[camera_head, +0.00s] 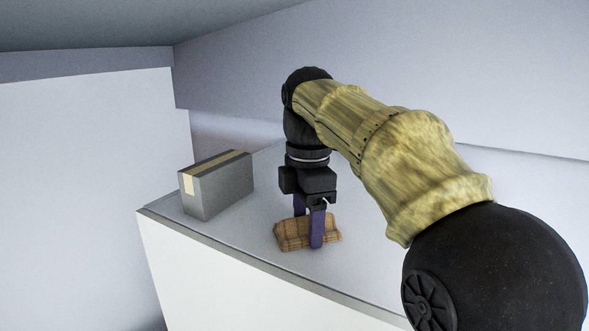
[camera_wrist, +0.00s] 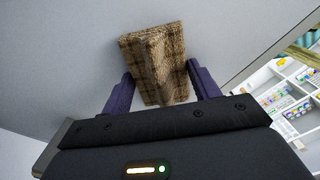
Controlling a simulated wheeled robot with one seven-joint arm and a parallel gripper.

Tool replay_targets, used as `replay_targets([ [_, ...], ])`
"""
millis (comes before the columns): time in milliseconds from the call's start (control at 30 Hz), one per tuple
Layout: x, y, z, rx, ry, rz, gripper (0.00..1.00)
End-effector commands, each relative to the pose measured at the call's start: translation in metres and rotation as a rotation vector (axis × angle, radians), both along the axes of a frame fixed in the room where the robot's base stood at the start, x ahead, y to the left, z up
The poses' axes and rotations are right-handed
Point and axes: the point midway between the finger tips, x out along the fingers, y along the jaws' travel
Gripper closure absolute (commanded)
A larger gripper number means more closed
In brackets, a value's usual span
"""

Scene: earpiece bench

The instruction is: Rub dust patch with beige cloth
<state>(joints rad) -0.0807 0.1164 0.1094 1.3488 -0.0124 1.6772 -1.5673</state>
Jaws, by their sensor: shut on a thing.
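The beige cloth (camera_head: 291,233) is a folded, brown-checked piece at the bench top, in the middle of the head view. It also shows in the wrist view (camera_wrist: 155,62), between the two purple fingers. My gripper (camera_head: 309,236) points down and is shut on the cloth, one finger on each side of it. In the wrist view my gripper (camera_wrist: 160,92) pinches the near part of the cloth, and its far part sticks out beyond the fingertips. The cloth is at or just above the bench surface; I cannot tell if it touches. No dust patch can be made out in either view.
A grey box (camera_head: 217,185) with a tan tape strip stands on the bench (camera_head: 215,232) left of my gripper. The bench's front edge runs close in front of the cloth. In the wrist view, a white rack (camera_wrist: 285,95) with small coloured items lies at the right.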

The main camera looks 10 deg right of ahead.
Motion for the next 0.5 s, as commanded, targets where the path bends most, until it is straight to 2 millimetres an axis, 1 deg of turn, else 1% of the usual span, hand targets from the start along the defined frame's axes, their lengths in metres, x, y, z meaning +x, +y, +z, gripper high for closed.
replay_targets([
  [200,0.004,0.014,-0.001,0.000,0.001,-0.004,0.60],
  [267,0.004,0.013,0.003,0.000,-0.002,-0.006,0.60],
  [367,0.004,0.013,0.024,0.001,-0.004,-0.006,0.60],
  [500,0.004,0.012,0.035,0.000,-0.001,-0.007,0.60],
])
